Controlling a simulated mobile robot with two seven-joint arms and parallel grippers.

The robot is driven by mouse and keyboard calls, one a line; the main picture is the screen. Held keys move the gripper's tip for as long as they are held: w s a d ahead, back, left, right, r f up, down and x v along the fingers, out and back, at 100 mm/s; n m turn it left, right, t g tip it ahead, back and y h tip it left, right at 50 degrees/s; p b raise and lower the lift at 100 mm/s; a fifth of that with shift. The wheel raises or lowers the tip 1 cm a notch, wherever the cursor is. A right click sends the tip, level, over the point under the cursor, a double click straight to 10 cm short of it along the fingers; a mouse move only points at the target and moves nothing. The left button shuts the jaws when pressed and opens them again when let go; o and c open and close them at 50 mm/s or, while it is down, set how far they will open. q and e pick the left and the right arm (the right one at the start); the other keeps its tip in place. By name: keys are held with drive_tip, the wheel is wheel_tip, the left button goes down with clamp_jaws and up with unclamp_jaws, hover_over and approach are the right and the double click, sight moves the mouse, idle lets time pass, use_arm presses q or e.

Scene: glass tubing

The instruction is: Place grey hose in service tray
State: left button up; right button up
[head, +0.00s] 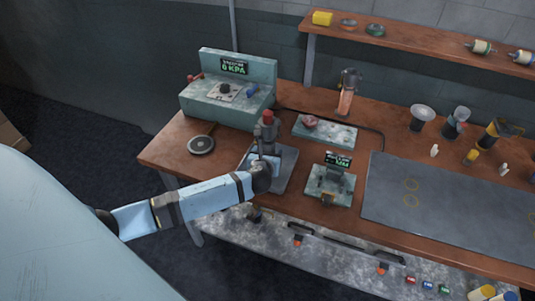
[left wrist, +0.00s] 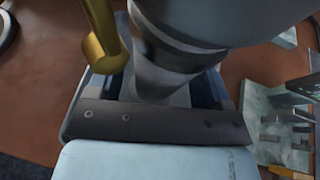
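My left gripper (left wrist: 160,88) is at the tall grey fixture with a red top (head: 268,118), on the left part of the bench. In the left wrist view its two dark blue sides stand apart, with a grey cylindrical part (left wrist: 165,72) between them; contact is hidden. In the head view my wrist covers the fingertips. I cannot make out a grey hose for certain; a thin dark line (head: 383,143) curves over the bench behind. A small grey tray (head: 345,137) holds a pinkish piece; I cannot tell if it is the service tray. My right gripper is not in view.
A pressure box reading 0 KPA (head: 235,68) stands behind left. A round dark disc (head: 201,145) lies near the left edge. A small display device (head: 330,185) stands right of the fixture. A large dark mat (head: 450,205) has free room. A yellow-brown bar (left wrist: 102,35) is close to my gripper.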

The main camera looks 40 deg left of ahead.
use_arm(q)
drive_tip(key=shift+r, duration=0.15)
drive_tip(key=v, duration=1.1)
drive_tip(key=s+d+f+n+h, duration=0.4)
drive_tip(key=s+n, duration=0.5)
drive_tip(key=n, duration=0.5)
drive_tip(key=s+d+f+n+g+h, duration=0.1)
drive_tip(key=s+d+f+n+h, duration=0.3)
drive_tip(key=n, duration=1)
drive_tip(key=s+d+f, duration=0.3)
drive_tip(key=s+d, duration=0.2)
drive_tip(key=shift+h, duration=0.4)
